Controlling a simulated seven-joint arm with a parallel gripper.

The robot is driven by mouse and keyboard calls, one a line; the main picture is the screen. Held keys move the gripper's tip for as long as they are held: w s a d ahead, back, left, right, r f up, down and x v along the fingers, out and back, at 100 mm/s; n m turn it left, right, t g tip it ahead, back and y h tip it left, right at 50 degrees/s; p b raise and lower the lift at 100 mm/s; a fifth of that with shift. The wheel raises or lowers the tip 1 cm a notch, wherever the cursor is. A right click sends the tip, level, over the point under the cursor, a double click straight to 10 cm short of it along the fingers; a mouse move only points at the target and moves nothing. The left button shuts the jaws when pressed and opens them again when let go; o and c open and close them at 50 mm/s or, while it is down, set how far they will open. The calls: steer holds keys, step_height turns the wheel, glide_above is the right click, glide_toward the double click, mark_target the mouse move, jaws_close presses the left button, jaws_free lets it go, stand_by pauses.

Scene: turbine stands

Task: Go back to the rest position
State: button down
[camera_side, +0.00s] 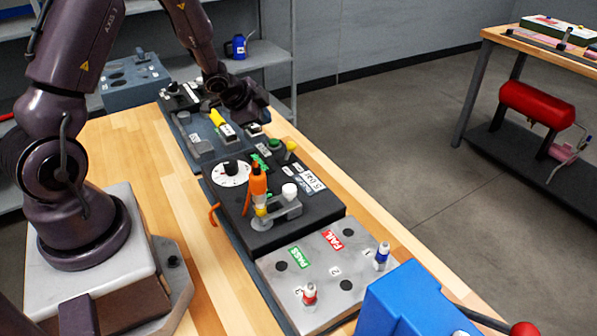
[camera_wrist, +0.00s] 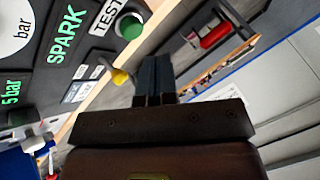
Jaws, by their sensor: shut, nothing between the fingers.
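My gripper (camera_side: 250,106) is over the far part of the row of devices on the bench in the side view. In the wrist view its two dark fingers (camera_wrist: 153,80) are together with nothing between them. A black test panel (camera_wrist: 75,50) with SPARK and TEST labels lies beyond the fingers in the wrist view. Its green button (camera_wrist: 130,26) and a yellow-tipped lever (camera_wrist: 119,76) show near the fingers, apart from them as far as I can tell. The exact height of the fingers above the devices is unclear.
An orange tool (camera_side: 258,185) stands upright on the black station. A grey plate (camera_side: 318,268) with PASS and FAIL labels bears a blue-white plug (camera_side: 382,257) and a red-white plug (camera_side: 310,294). A blue box (camera_side: 410,302) is at the near end. Bare wood (camera_side: 140,180) lies left.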

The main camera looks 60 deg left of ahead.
steer(key=s+d+r+n+g+h, duration=0.1)
steer(key=s+d+r+n, duration=0.5)
steer(key=s+d+r, duration=1.3)
step_height(320, 180, up, 4)
steer(key=shift+d+f+g+h, duration=0.1)
steer(key=shift+d+g+h, duration=0.35)
steer(key=shift+d, duration=0.65)
steer(key=shift+s, duration=0.1)
stand_by(0.4)
